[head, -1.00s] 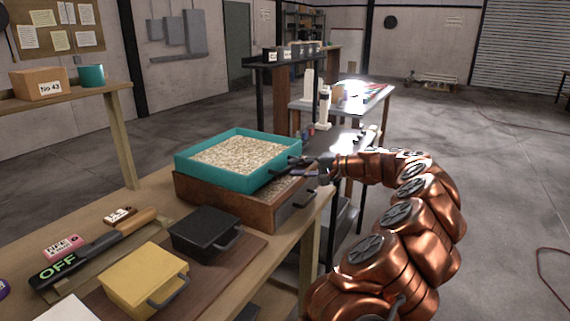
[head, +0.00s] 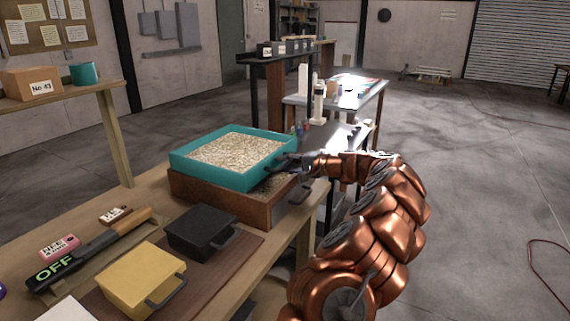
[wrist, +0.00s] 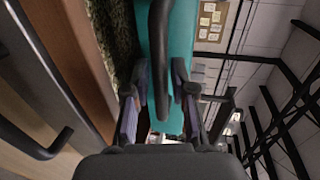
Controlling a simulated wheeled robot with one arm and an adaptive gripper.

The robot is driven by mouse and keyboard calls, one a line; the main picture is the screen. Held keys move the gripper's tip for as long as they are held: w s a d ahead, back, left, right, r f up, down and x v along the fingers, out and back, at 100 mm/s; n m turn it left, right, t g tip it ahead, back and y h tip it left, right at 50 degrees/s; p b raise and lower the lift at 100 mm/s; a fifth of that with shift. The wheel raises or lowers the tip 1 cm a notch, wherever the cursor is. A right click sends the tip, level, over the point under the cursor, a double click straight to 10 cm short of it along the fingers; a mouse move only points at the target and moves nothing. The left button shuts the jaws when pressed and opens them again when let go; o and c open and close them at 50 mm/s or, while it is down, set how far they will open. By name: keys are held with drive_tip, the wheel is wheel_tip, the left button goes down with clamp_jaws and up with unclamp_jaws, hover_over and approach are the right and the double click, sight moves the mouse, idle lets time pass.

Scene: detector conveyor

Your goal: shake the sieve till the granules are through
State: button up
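The sieve (head: 222,175) is a teal square frame filled with pale granules (head: 236,150). It sits over a brown wooden box (head: 225,205), shifted so that the box's right part shows, with granules in it. My gripper (head: 294,163) is at the sieve's dark handle on the right side. In the wrist view, the handle (wrist: 160,60) runs between the two fingers (wrist: 160,92), which look closed on it. The sieve's teal wall (wrist: 182,30) is just behind. The sieve's mesh and most of the box's inside are hidden.
A shelf (head: 60,103) stands at left. Another table (head: 335,105) stands behind. Open floor lies to the right.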

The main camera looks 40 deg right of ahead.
clamp_jaws()
idle(0.6)
